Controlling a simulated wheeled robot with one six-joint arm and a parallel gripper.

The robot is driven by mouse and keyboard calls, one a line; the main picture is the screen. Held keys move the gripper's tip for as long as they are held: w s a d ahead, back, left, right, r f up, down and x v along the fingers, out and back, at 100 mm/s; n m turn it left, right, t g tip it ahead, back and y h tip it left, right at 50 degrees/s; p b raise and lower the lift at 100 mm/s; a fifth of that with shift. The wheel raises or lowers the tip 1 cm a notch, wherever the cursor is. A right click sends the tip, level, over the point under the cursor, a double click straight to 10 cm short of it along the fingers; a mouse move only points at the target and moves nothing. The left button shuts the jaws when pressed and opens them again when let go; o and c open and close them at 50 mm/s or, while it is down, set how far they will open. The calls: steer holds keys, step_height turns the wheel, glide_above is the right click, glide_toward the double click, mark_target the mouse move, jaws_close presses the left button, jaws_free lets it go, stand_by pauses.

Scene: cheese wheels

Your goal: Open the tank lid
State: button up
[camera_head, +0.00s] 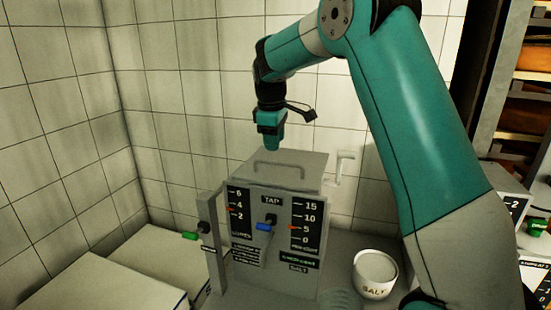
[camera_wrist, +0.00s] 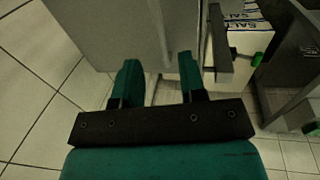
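The tank (camera_head: 268,240) is a grey metal box with gauges and a tap label on its front. Its lid (camera_head: 300,160) lies closed on top, with a bar handle (camera_head: 280,165). In the head view my gripper (camera_head: 272,147) points down just above the back of the lid, apart from the handle. In the wrist view my gripper (camera_wrist: 160,72) is open, its two teal fingers spread. The lid's grey surface (camera_wrist: 100,30) fills the top of that view. A thin pale bar (camera_wrist: 164,45), probably the handle, shows between the fingers.
A white salt bowl (camera_head: 375,275) stands right of the tank. Pale blocks (camera_head: 80,285) lie at the left. A green-tipped lever (camera_head: 190,236) sticks out left of the tank. A tiled wall (camera_head: 190,120) is close behind, and a cheese shelf (camera_head: 520,75) stands at the right.

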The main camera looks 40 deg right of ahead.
mark_target(276, 163)
steer(key=f, duration=0.4)
steer(key=d+f, duration=0.1)
steer(key=f, duration=0.1)
steer(key=shift+w+f+p, duration=0.1)
steer(key=shift+w+p, duration=0.25)
steer(key=shift+p, duration=0.05)
steer(key=shift+c, duration=0.5)
jaws_close()
